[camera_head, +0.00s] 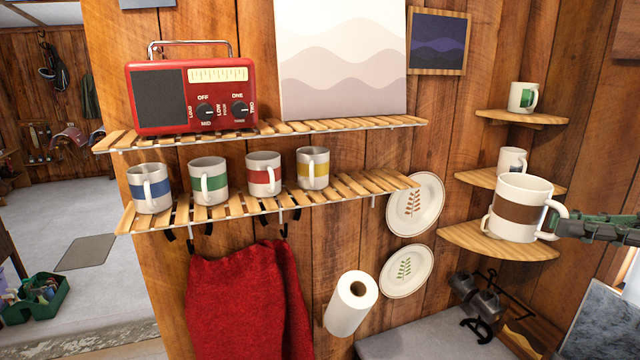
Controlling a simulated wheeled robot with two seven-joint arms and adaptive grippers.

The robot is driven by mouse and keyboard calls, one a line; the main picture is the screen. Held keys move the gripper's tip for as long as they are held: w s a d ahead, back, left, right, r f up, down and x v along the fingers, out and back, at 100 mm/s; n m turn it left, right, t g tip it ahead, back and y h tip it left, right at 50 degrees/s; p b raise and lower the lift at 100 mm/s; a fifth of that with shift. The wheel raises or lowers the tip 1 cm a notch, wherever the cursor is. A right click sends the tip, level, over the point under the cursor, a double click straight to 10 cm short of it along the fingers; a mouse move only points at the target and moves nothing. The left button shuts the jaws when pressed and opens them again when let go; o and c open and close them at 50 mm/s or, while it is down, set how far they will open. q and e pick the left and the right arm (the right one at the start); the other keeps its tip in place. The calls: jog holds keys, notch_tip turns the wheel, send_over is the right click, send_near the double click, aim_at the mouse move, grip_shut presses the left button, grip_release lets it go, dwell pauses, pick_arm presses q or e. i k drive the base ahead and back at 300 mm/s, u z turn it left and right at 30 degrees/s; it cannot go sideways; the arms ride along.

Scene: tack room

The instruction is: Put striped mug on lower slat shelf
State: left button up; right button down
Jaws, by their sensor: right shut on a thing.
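A white mug with a brown stripe (519,206) is upright in front of the corner shelves at the right. My right gripper (562,224) comes in from the right edge and is shut on this mug at its handle side. I cannot tell whether the mug touches the corner shelf behind it. The lower slat shelf (345,187) is on the wall at the left. On it stand mugs with a blue (150,189), a green (208,182), a red (263,175) and a yellow stripe (312,168). My left gripper is not in view.
The lower slat shelf is bare right of the yellow-striped mug. The upper slat shelf (350,124) above it holds a red radio (190,95) and a picture (340,60). Two plates (415,203) hang between the slat shelf and the corner shelves (500,243). A red cloth (250,300) hangs below.

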aim_at(375, 179)
jog(key=i, duration=1)
